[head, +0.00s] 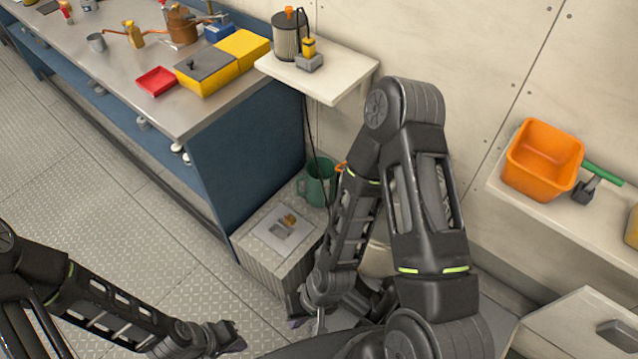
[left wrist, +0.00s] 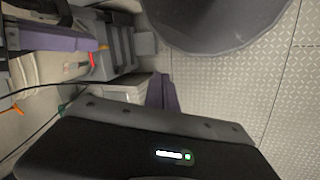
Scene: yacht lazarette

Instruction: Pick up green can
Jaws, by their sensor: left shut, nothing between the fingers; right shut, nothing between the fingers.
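The green can (head: 317,183) stands by the wall behind a low grey box, to the right of the blue workbench. My right arm passes in front of it and hides part of its right side. My right gripper (head: 303,312) is low in front of the box, shut and apart from the can; its own arm partly covers it. My left gripper (head: 232,340) is low over the floor at the bottom of the head view, shut and empty, well apart from the can. The can cannot be made out clearly in the left wrist view.
The low box (head: 272,262) carries a flat sheet and a small yellowish item. The workbench (head: 135,65) holds a red tray (head: 156,81), a yellow box (head: 208,72) and tools. A white shelf (head: 330,82) juts out above the can. An orange bin (head: 541,160) sits at right. Floor at left is clear.

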